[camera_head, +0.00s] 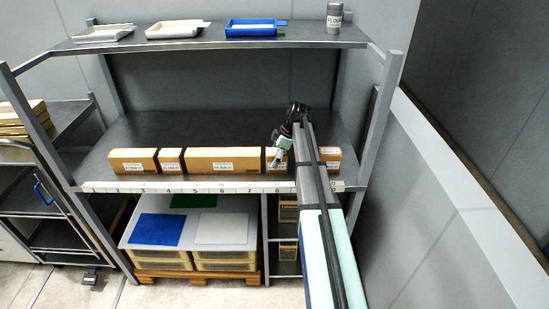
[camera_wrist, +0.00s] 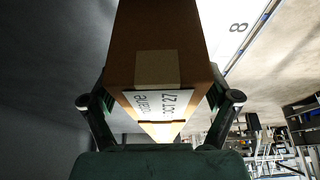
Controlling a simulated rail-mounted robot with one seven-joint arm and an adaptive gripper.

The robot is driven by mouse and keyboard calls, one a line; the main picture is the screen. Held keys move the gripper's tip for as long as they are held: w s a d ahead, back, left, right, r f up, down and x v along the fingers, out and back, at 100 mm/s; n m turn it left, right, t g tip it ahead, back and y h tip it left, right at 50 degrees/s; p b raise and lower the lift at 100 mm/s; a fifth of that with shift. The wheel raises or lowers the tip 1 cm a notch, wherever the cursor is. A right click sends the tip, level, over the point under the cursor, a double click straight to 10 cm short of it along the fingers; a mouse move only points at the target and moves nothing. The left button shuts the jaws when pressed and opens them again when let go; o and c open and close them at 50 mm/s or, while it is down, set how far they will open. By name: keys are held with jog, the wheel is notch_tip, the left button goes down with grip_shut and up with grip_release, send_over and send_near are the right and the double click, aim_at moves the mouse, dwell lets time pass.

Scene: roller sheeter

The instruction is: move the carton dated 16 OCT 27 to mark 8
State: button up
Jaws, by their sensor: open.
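In the wrist view, my gripper's open fingers (camera_wrist: 159,98) stand on either side of a carton (camera_wrist: 160,35). My gripper and arm partly hide the carton in the head view. I cannot tell whether the fingers touch it.
To the left stand a long carton (camera_head: 223,161), a small carton (camera_head: 171,161) and a medium carton (camera_head: 133,162). Another carton (camera_head: 331,160) stands right of my arm. A numbered strip (camera_head: 195,189) runs along the shelf's front edge. Trays and a flour tin (camera_head: 334,19) sit above.

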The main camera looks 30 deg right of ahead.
jog(key=shift+r, duration=0.1)
jog(key=b+v, duration=0.2)
jog(key=v, duration=1)
jog(key=shift+r+b, duration=0.1)
jog(key=shift+b, duration=0.2)
